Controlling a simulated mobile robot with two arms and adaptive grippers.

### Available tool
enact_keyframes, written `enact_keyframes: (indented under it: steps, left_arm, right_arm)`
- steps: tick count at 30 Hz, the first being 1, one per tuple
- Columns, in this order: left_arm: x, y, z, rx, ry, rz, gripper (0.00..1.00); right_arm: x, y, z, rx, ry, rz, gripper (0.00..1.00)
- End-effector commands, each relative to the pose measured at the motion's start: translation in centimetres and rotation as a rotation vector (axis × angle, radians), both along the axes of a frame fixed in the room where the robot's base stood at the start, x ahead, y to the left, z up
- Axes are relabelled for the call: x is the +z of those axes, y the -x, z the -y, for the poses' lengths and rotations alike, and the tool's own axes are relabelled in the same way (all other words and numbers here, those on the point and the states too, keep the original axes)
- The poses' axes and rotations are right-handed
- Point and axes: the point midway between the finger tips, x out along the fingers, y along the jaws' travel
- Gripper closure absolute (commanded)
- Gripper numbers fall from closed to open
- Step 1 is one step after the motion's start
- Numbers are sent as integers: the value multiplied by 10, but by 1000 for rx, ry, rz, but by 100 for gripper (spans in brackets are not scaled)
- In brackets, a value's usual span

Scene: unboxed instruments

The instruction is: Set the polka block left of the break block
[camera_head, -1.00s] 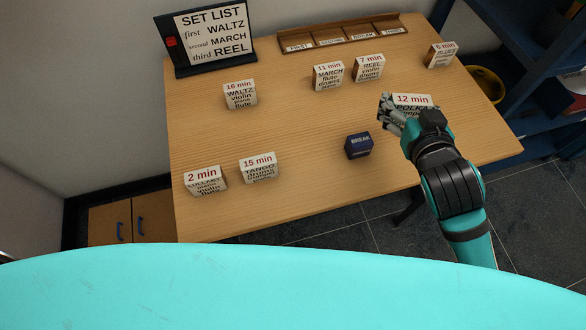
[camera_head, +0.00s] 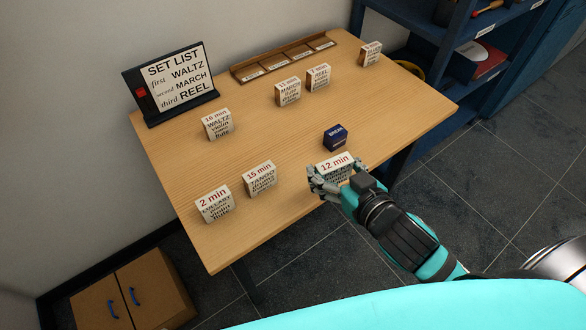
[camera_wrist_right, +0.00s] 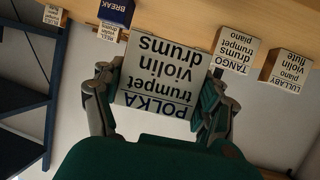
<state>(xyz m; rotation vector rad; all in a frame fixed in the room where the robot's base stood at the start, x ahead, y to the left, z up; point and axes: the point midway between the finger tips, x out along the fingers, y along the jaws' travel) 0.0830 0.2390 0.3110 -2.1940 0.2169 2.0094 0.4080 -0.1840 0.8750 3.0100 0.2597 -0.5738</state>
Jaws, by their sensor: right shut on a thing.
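The polka block (camera_head: 336,166) is a white block marked "12 min" at the table's front edge in the head view. In the right wrist view its POLKA face (camera_wrist_right: 160,78) is upside down between the fingers. My right gripper (camera_head: 325,184) is shut on it. The break block (camera_head: 336,137) is a small dark blue block on the table, just behind the polka block in the head view. It also shows at the upper left of the right wrist view (camera_wrist_right: 116,10). Whether the polka block touches the table is not clear. My left gripper is out of view.
The tango block (camera_head: 260,179) and lullaby block (camera_head: 214,204) stand to the left near the front edge. The waltz (camera_head: 218,124), march (camera_head: 288,92) and reel (camera_head: 318,78) blocks stand farther back. A slotted wooden rack (camera_head: 285,60) lies at the back. Table between tango and break is bare.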

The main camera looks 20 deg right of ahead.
Motion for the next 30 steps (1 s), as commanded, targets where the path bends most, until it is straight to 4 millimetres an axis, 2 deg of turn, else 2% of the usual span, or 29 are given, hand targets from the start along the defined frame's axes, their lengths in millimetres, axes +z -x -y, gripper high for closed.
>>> enact_keyframes:
  steps: [9, 13, 21, 24, 30]
  left_arm:
    - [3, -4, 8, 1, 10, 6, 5]
    - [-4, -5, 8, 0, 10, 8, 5]
    - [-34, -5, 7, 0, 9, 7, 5]
    - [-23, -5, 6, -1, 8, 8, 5]
    - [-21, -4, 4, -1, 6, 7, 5]
  right_arm:
    - [-21, 43, -13, 145, -16, -18, 61]
    - [-25, 41, -17, 169, -25, -14, 61]
    - [-30, -8, -23, 169, -22, -9, 61]
    - [-26, -34, -26, 168, -23, -11, 61]
    - [-32, -81, -31, 167, -25, -14, 61]
